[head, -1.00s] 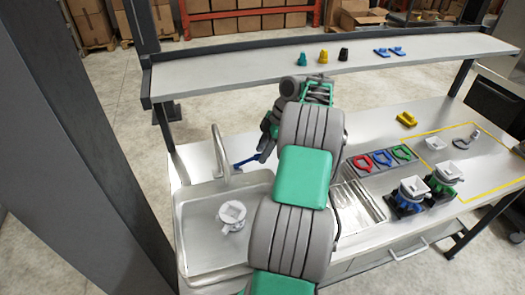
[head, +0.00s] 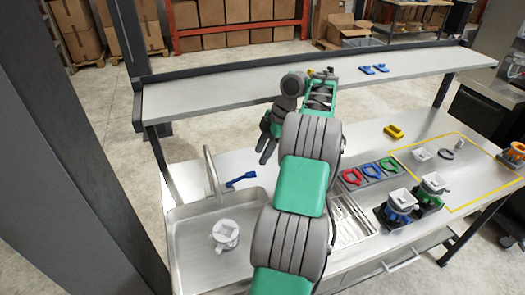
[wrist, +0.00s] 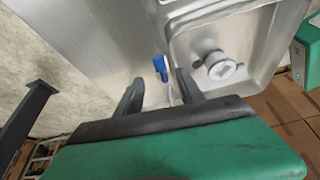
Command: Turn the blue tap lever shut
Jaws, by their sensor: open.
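The blue tap lever (head: 241,180) sticks out to the right of the grey tap (head: 211,170) and slants slightly up to the right. In the wrist view the lever (wrist: 160,66) shows just beyond and between the fingertips, with the tap's thin spout below it. My gripper (head: 266,150) is open and empty, above and to the right of the lever, with a visible gap. In the wrist view its two dark fingers (wrist: 160,82) are spread apart. The lever's joint at the tap is too small to make out.
The sink (head: 190,250) holds a white fitting (head: 225,234). A shelf (head: 220,90) runs behind the bench. Right of my arm are a tray of coloured rings (head: 370,172) and two valve units (head: 399,203). The bench around the lever is clear.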

